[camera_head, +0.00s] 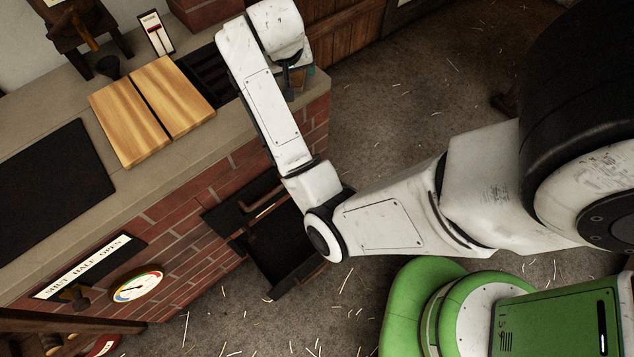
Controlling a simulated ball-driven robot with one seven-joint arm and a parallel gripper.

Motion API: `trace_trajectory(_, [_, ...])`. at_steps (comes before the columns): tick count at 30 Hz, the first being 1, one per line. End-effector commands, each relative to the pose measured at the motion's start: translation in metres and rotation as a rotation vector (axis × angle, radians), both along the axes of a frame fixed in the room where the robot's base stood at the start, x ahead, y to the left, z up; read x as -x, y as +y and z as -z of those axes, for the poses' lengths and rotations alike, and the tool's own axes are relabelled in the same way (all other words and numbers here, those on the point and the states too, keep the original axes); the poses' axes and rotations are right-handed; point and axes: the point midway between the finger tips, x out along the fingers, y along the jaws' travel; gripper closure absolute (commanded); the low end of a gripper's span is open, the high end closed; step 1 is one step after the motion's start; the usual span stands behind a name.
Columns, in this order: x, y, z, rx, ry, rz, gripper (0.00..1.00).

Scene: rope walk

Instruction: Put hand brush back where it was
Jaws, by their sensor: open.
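My gripper (290,84) is small and dark in the camera_head view, pointing down over the right end of the brick counter (225,122). It is open, but my own white wrist hides much of it. A small brown thing (299,78) with a bit of teal behind it shows right beside the fingers at the counter's end. It is too small and covered to tell whether this is the hand brush or whether the fingers touch it. No hand brush can be made out clearly elsewhere.
Two wooden boards (150,110) lie on the counter, left of a dark grate (205,75). A black plate (45,190) is at the left. A dark open drawer (285,255) juts from the brick front below my arm. The straw-strewn floor (400,110) is mostly clear at right.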

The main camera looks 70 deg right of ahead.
Motion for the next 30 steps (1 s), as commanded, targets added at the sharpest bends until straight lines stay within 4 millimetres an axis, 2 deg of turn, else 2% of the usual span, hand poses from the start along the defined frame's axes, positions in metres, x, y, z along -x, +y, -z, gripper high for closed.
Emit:
trace_trajectory(1, [0.008, 0.014, 0.013, 0.01, 0.032, -0.073, 0.19])
trace_trajectory(5, [0.023, 0.058, 0.044, 0.002, 0.096, -0.277, 0.19])
trace_trajectory(8, [0.041, 0.098, 0.069, -0.03, 0.144, -0.438, 0.19])
trace_trajectory(12, [0.077, 0.161, 0.102, -0.111, 0.203, -0.657, 0.19])
trace_trajectory(15, [0.105, 0.202, 0.119, -0.179, 0.232, -0.786, 0.19])
trace_trajectory(18, [0.127, 0.233, 0.128, -0.239, 0.248, -0.876, 0.19])
trace_trajectory(21, [0.142, 0.252, 0.132, -0.278, 0.256, -0.928, 0.19])
trace_trajectory(23, [0.146, 0.258, 0.134, -0.29, 0.258, -0.945, 0.19])
trace_trajectory(30, [0.148, 0.26, 0.134, -0.295, 0.259, -0.952, 0.19])
